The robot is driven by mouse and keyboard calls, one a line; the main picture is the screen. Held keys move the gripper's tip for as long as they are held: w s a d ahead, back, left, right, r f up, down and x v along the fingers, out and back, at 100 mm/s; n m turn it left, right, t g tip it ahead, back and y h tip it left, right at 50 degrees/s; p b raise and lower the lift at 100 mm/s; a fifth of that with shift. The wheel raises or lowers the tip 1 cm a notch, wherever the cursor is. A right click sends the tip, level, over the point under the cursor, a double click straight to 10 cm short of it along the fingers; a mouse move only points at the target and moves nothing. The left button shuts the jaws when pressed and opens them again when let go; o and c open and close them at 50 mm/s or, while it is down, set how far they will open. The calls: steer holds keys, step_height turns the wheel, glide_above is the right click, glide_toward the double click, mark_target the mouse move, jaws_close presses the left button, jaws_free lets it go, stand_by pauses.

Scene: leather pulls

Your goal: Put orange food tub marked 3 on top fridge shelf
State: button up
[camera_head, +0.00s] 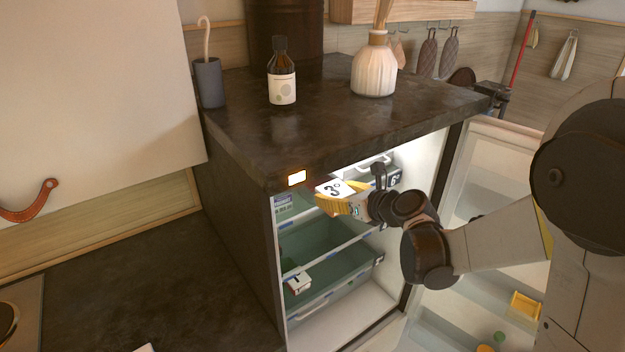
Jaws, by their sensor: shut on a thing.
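The tub marked 3 (333,187) shows mainly as a white top with a dark 3, at the upper part of the open fridge (275,235). My gripper (338,197) comes in from the right and is shut on the tub. Yellow parts show on both sides of the white top; I cannot tell how much of them is tub and how much is finger. I cannot tell whether the tub touches the shelf.
A container marked 6 (394,180) stands at the upper right inside the fridge. A small white and red box (299,283) is lower left. The dark countertop (330,125) overhangs the opening and holds a brown bottle (282,85) and white vase (374,72). The fridge door (490,190) stands open at right.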

mark_target(327, 183)
steer(key=w+a, duration=0.2)
steer(key=w, duration=0.1)
steer(key=w+a, duration=0.1)
steer(key=w, duration=0.1)
steer(key=shift+w+a+b, duration=0.2)
steer(key=shift+b, duration=0.1)
steer(key=shift+w+a, duration=0.7)
steer(key=shift+w, duration=0.35)
steer(key=shift+w+a+f+b, duration=0.15)
steer(key=shift+w+f+b, duration=0.1)
steer(key=shift+f+b, duration=0.15)
steer(key=shift+w+a+f+b, duration=0.2)
steer(key=shift+f+b, duration=0.1)
steer(key=shift+f, duration=0.15)
steer(key=shift+s+d+r, duration=0.1)
steer(key=shift+d+r, duration=0.05)
steer(key=shift+f, duration=0.25)
steer(key=o, duration=1.3)
steer(key=shift+r, duration=0.1)
